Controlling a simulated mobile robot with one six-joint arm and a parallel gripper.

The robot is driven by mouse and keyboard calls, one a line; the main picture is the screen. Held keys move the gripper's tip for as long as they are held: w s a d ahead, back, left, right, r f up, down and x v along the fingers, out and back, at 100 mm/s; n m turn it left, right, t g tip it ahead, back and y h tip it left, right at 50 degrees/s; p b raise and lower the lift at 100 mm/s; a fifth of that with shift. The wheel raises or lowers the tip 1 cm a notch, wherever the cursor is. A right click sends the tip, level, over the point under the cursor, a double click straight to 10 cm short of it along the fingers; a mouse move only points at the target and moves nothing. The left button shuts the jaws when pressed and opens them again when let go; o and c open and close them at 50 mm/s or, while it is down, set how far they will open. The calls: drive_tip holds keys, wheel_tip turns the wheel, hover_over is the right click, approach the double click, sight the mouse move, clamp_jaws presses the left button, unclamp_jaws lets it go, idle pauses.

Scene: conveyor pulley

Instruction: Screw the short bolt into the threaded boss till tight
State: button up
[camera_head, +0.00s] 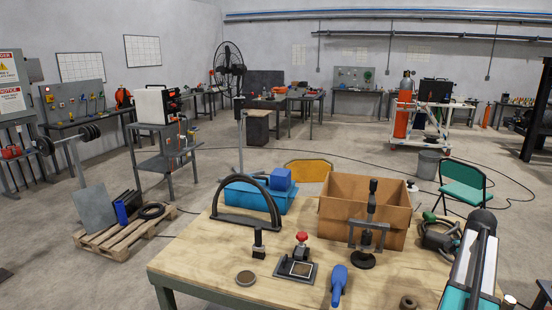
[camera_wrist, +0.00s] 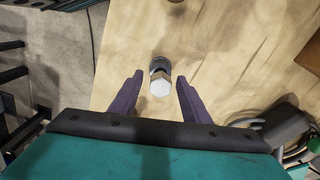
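The short bolt (camera_wrist: 160,88) shows in the wrist view with its pale hexagonal head facing the camera and a darker round part behind it. My gripper (camera_wrist: 160,77) is open, with its two purple fingers on either side of the bolt. A gap shows between each finger and the bolt; I cannot tell how their heights compare. In the head view my fingers are hidden. A brown round piece with a dark hole (camera_head: 408,302), perhaps the threaded boss, stands at the table's front edge. A small round thing (camera_wrist: 175,1) is cut off at the wrist view's top.
The wooden table (camera_head: 205,255) also holds a cardboard box (camera_head: 345,190), a blue-handled tool (camera_head: 339,282), a black-stemmed stand (camera_head: 367,235), a red-knobbed device (camera_head: 300,250) and a black arch (camera_head: 245,222). A dark and green tool (camera_wrist: 283,125) lies right of my gripper in the wrist view.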

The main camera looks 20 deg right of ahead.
drive_tip(key=shift+r, duration=0.1)
drive_tip(key=shift+r+p, duration=2.4)
drive_tip(key=shift+r, duration=1.05)
drive_tip(key=shift+s, duration=0.1)
